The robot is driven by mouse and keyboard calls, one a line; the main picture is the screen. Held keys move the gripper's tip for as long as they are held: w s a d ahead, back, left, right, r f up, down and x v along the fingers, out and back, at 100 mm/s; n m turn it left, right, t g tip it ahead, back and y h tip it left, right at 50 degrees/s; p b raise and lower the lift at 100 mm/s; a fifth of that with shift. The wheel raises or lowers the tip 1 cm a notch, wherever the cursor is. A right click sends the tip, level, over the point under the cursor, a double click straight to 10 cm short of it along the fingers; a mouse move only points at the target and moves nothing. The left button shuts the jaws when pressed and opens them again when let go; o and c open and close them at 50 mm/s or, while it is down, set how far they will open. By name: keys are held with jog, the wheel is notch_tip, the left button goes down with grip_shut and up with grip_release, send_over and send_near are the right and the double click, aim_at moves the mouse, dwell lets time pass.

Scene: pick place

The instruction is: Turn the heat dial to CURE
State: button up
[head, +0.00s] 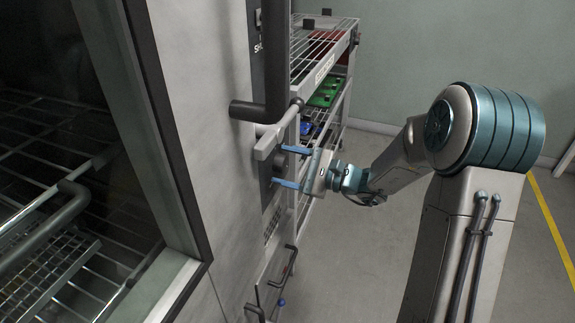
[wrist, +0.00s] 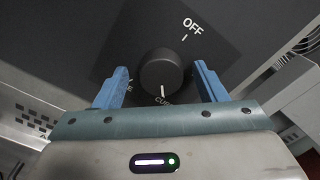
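The heat dial (wrist: 161,72) is a round black knob on a dark square plate in the wrist view. Its white pointer line points down in the picture, at a label reading "CU…", partly hidden by my gripper's body. "OFF" is printed at upper right of the knob. Another label at lower left is mostly covered by a finger; only its end shows. My gripper (wrist: 161,82) is open, with one blue finger on each side of the dial and a visible gap on both sides. In the head view my gripper (head: 281,166) reaches the panel from the right.
The grey oven front (head: 205,100) has a dark window door at left and a thick dark handle (head: 262,112) close above my gripper. A wire rack cart (head: 340,60) with green and red items stands behind. Open floor lies at right, with a yellow line (head: 553,225).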

jog(key=p+v, duration=0.1)
jog(key=v, duration=1.2)
jog(key=shift+d+p, duration=0.4)
jog(key=shift+s, duration=0.1)
